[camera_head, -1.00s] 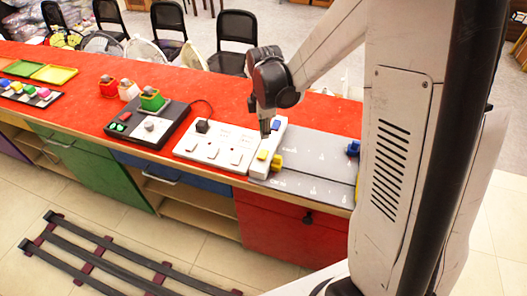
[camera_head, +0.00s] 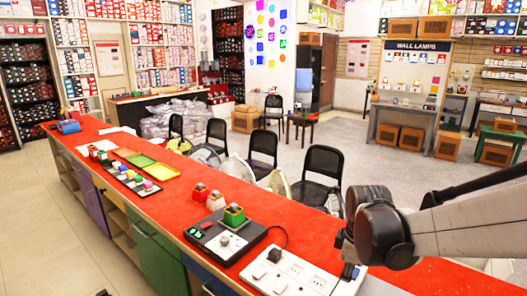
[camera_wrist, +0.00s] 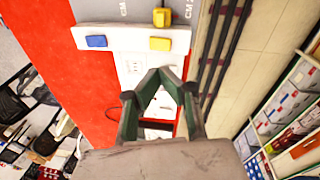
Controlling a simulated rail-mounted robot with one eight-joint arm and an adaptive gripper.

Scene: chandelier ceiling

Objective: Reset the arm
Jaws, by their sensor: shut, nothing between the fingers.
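My arm comes in from the right of the head view, and its dark wrist joint hangs over the red counter (camera_head: 172,190). The fingers are mostly hidden there behind the wrist. In the wrist view my gripper (camera_wrist: 160,73) is shut and empty, its two green-grey fingers meeting at the tips. It is over the white panel (camera_wrist: 133,70), which carries a blue button (camera_wrist: 96,41) and a yellow button (camera_wrist: 160,44). I cannot tell the height of the fingertips above the panel.
A white socket board (camera_head: 262,284) and a black control box (camera_head: 205,232) lie left of my arm. A grey board (camera_wrist: 135,10) with a yellow knob (camera_wrist: 161,18) adjoins the white panel. Black chairs (camera_head: 322,165) stand behind the counter. Dark rails (camera_wrist: 222,50) lie on the floor.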

